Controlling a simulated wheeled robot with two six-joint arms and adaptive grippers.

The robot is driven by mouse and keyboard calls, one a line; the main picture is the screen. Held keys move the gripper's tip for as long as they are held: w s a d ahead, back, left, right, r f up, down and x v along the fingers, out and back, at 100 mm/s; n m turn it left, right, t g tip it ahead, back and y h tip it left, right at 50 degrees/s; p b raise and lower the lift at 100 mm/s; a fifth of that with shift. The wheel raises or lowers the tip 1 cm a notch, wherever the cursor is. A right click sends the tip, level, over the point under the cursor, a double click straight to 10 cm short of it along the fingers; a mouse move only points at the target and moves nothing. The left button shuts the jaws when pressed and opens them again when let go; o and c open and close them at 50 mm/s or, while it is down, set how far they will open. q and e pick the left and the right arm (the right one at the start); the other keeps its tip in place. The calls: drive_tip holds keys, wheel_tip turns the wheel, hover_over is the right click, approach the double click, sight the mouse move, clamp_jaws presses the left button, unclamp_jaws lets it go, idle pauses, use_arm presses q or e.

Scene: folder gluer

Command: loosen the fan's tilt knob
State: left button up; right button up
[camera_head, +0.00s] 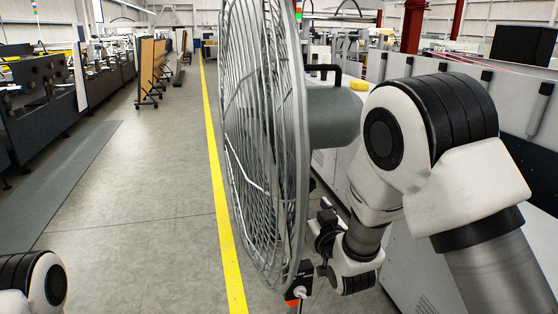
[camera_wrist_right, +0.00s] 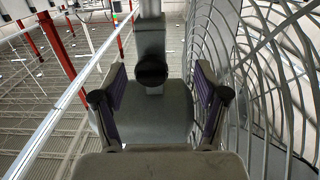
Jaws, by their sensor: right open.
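The large grey fan (camera_head: 262,130) stands upright in the middle of the head view, its wire cage seen nearly edge-on, with a grey motor housing (camera_head: 333,115) behind it. The tilt knob (camera_wrist_right: 151,71) is a dark round knob on a grey bracket in the right wrist view; I cannot make it out in the head view. My right gripper (camera_wrist_right: 160,86) is open, with its purple-padded fingers on either side of the knob in the picture. I cannot tell whether they touch it. The right gripper (camera_head: 326,228) also shows small behind the cage in the head view. My left gripper is out of view.
The fan cage (camera_wrist_right: 268,85) runs close along the right side of the wrist view. A black box with an orange part (camera_head: 298,287) sits at the cage's lower edge. A grey machine (camera_head: 400,270) stands at the right.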

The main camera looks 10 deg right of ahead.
sight(309, 189)
drive_tip(key=r, duration=0.1)
drive_tip(key=d+r, duration=0.1)
drive_tip(key=d+r+p, duration=0.1)
drive_tip(key=shift+w+r+t, duration=0.15)
drive_tip(key=shift+w+t, duration=0.1)
drive_tip(key=shift+t, duration=0.05)
drive_tip(key=w, duration=0.2)
drive_tip(key=w+a+p, duration=0.1)
drive_tip(key=w, duration=0.1)
drive_tip(key=w+p, duration=0.1)
drive_tip(key=w, duration=0.1)
drive_tip(key=shift+w+a+f, duration=0.1)
drive_tip(key=shift+a+f, duration=0.1)
drive_tip(key=shift+f, duration=0.2)
drive_tip(key=shift+w, duration=0.3)
drive_tip(key=shift+s+d, duration=0.3)
drive_tip(key=shift+d, duration=0.1)
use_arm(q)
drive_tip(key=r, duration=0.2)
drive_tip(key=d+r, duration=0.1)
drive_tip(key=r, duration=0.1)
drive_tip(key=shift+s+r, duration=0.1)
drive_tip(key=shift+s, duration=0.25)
use_arm(e)
drive_tip(key=shift+w+a, duration=0.15)
drive_tip(key=shift+w, duration=0.05)
drive_tip(key=c, duration=1.2)
